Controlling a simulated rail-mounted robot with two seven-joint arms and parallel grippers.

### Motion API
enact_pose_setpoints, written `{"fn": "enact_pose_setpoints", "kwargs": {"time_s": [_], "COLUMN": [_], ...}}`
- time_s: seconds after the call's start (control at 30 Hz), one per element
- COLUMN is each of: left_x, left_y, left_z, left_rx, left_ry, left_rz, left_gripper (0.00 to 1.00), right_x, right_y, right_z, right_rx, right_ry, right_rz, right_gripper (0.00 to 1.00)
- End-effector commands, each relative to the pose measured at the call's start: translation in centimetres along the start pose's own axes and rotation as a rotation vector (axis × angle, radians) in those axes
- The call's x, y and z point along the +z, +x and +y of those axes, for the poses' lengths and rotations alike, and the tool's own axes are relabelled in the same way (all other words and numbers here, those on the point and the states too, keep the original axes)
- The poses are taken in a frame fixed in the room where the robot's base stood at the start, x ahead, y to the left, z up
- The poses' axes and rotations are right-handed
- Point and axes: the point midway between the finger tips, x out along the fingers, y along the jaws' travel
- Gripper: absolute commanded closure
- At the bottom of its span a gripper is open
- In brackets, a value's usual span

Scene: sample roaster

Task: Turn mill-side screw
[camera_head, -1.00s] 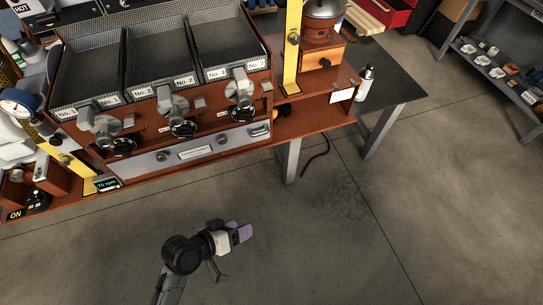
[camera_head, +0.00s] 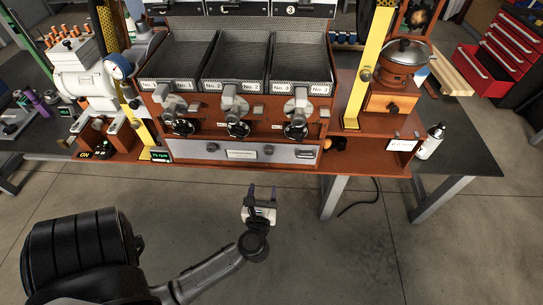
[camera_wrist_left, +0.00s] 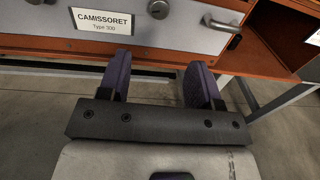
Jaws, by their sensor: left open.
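A small round screw head (camera_head: 365,75) sits on the right-hand yellow upright (camera_head: 373,50), beside the copper-coloured mill (camera_head: 402,65). My left gripper (camera_head: 262,189) is open and empty, in front of and below the silver drawer front (camera_head: 205,150). It is well to the left of and below that screw, touching nothing. In the left wrist view its two purple-padded fingers (camera_wrist_left: 158,88) are apart, pointing at the drawer front (camera_wrist_left: 180,30). The mill-side screw is not in the wrist view. My right gripper is not in view.
The roaster's trays (camera_head: 235,72) and several black knobs stand above the drawer. The floor (camera_head: 330,250) before the bench is clear.

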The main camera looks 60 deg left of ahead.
Motion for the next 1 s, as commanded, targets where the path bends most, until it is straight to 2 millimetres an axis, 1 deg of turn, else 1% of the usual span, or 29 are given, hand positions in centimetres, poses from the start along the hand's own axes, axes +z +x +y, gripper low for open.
{"fn": "enact_pose_setpoints", "kwargs": {"time_s": [0.1, 0.17, 0.27, 0.37, 0.7, 0.9, 1.0], "left_x": [0.0, 0.0, 0.0, 0.0, 0.0, 0.0, 0.0], "left_y": [0.1, 0.2, 1.1, 2.5, 8.8, 11.7, 12.6], "left_z": [0.2, 0.2, 0.1, 0.2, 0.2, 0.2, 0.2], "left_rx": [0.013, 0.011, 0.010, 0.009, 0.009, 0.008, 0.008], "left_ry": [-0.073, -0.092, -0.104, -0.103, -0.100, -0.099, -0.099], "left_rz": [0.000, -0.001, -0.003, -0.004, -0.005, -0.004, -0.003], "left_gripper": [0.41, 0.41, 0.41, 0.41, 0.41, 0.41, 0.41], "right_x": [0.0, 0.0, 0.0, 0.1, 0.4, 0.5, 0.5], "right_y": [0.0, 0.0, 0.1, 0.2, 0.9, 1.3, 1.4], "right_z": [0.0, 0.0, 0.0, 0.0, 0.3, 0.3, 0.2], "right_rx": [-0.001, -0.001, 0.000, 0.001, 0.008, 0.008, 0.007], "right_ry": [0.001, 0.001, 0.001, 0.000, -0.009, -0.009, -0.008], "right_rz": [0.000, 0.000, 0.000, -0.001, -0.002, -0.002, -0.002], "right_gripper": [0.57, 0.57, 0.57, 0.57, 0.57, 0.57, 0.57]}}
